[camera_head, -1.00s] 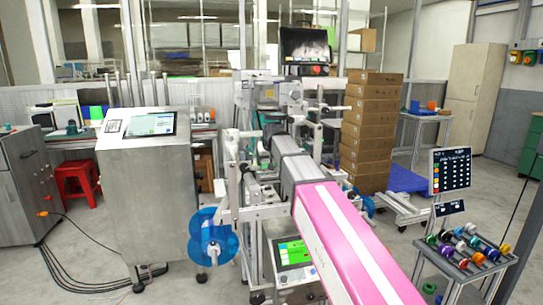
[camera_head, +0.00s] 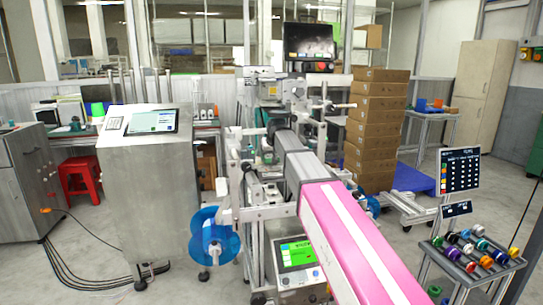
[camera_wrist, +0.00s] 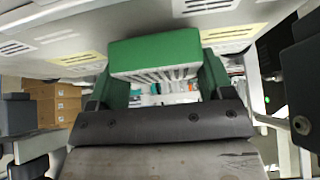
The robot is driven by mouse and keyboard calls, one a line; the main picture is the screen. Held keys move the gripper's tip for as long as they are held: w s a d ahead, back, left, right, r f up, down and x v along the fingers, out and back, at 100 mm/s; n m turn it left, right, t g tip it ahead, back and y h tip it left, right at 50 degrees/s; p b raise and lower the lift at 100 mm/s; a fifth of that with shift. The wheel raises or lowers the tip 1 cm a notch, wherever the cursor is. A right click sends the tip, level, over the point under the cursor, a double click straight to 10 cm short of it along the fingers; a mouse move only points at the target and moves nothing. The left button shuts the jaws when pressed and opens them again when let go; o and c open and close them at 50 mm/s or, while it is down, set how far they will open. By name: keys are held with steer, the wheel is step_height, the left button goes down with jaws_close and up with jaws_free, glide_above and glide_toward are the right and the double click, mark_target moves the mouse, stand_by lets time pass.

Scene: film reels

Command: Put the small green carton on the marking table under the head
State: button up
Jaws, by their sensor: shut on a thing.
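The small green carton (camera_wrist: 155,48) is in the wrist view, at top centre, with a green face toward me and a striped pale side below it. My gripper (camera_wrist: 160,78) has green fingers on the carton's left and right and is shut on it. In the head view my pink and white arm reaches forward to the marking machine (camera_head: 262,90). There the carton and the fingertips cannot be made out. The marking table and the head cannot be told apart clearly in either view. Pale machine panels with yellow labels (camera_wrist: 78,58) lie close around the carton in the wrist view.
A steel console (camera_head: 150,190) stands left of the machine, with a blue reel (camera_head: 212,236) low between them. A stack of brown boxes (camera_head: 375,130) stands behind right. A rack of coloured reels (camera_head: 470,255) and a dark display (camera_head: 460,170) are at right.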

steer(key=shift+f, duration=0.5)
steer(key=o, duration=1)
steer(key=shift+r, duration=0.2)
steer(key=shift+r, duration=0.25)
steer(key=shift+v, duration=0.95)
steer(key=s+d, duration=0.1)
steer(key=s, duration=0.2)
steer(key=s+d, duration=0.1)
steer(key=s, duration=0.3)
steer(key=s+d, duration=0.1)
steer(key=s, duration=0.3)
steer(key=shift+s+d+f, duration=0.1)
